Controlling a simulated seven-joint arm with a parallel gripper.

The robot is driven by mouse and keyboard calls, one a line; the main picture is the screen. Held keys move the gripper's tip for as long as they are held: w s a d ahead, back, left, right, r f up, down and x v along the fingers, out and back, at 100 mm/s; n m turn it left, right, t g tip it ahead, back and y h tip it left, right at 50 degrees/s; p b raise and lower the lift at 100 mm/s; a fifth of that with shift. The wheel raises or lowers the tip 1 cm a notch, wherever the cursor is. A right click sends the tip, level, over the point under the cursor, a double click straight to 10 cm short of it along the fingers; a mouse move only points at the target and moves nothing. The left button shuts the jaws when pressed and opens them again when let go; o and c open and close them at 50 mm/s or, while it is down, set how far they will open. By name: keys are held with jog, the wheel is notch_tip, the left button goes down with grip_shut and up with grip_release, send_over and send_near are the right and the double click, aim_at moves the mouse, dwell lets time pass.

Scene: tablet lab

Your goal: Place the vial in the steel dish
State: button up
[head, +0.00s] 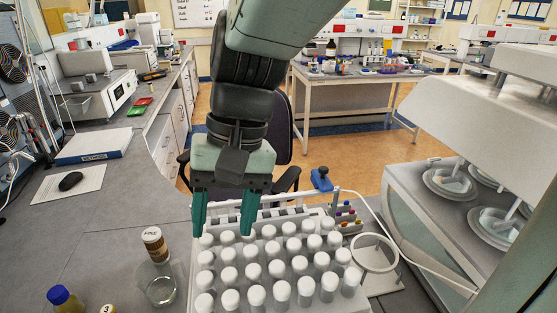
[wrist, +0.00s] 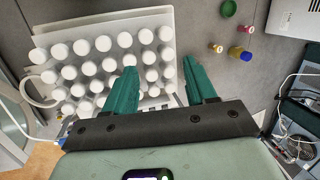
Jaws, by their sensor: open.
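Several white-capped vials (head: 278,268) stand upright in rows in a pale rack (head: 345,300) on the bench. They also show at the left of the wrist view (wrist: 88,68). I cannot tell which one the task means. A small round, shiny, clear or grey dish (head: 161,290) stands left of the rack; I cannot tell if it is steel. My gripper (head: 223,232) is open, with its green fingers pointing down over the back left part of the rack. The wrist view shows the fingers (wrist: 158,88) apart with nothing held between them.
A brown jar labelled FINE (head: 153,244) and a blue-capped bottle (head: 65,302) stand left of the rack. A white ring stand (head: 376,254) and a machine with round vessels (head: 450,184) are at the right.

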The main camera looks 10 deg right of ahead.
jog(key=s+d+r+t+h, duration=0.1)
jog(key=s+d+r+t, duration=0.1)
jog(key=d, duration=0.4)
jog(key=s+d+r+t+h, duration=0.1)
jog(key=s+d+r+t, duration=0.1)
jog(key=d+r+t, duration=0.3)
jog(key=shift+s+d+r+m+h, duration=0.15)
jog(key=shift+s+d+m+h, duration=0.15)
jog(key=shift+s+d, duration=0.1)
